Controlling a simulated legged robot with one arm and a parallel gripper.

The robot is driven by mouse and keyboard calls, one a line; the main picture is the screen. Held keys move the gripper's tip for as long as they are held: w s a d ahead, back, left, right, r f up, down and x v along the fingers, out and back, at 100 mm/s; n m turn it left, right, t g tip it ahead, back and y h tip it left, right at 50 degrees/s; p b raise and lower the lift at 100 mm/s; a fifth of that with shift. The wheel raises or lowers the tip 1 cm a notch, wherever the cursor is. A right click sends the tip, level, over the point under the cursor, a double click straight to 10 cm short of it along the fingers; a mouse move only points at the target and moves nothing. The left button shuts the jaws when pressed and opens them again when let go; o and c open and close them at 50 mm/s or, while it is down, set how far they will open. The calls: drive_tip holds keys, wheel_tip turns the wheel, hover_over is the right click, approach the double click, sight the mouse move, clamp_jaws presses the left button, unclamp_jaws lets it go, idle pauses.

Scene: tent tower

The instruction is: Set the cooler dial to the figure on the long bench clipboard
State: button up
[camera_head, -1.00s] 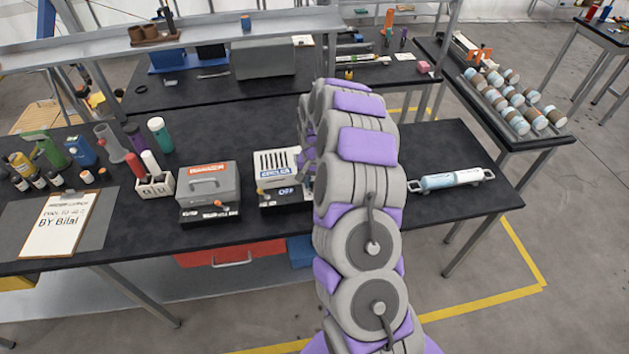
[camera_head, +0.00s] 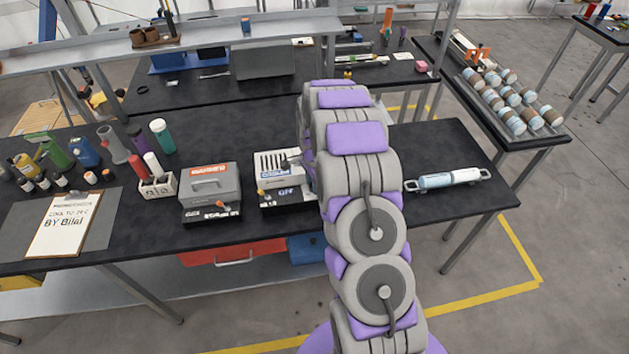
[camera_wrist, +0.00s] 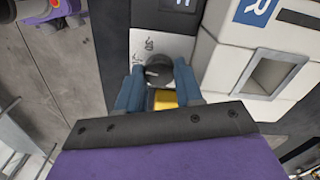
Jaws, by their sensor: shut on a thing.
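The cooler (camera_head: 275,166) is a white box with a slotted top and a dark front panel reading "OFF". It stands on the long black bench, left of my arm. Its round dark dial (camera_wrist: 158,73) shows in the wrist view on a white plate with small marks. My gripper (camera_wrist: 160,78) has its blue fingers on both sides of the dial, shut on it. My arm hides most of the gripper in the head view. The clipboard (camera_head: 62,228) lies at the bench's left end. It reads "COOL TO", a figure too small to read surely, and "BY Bilal".
A grey box with a handle and orange label (camera_head: 210,188) stands just left of the cooler. A light-blue cylinder in a holder (camera_head: 447,180) lies right of my arm. Bottles and a small rack (camera_head: 158,186) crowd the left. A yellow block (camera_wrist: 166,99) sits beside the dial.

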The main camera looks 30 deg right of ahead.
drive_tip(key=shift+w+r+m, duration=0.1)
drive_tip(key=shift+m, duration=0.8)
drive_tip(key=o, duration=1)
drive_tip(key=shift+a+r, duration=0.1)
drive_tip(key=shift+a, duration=0.1)
drive_tip(key=shift+o, duration=0.2)
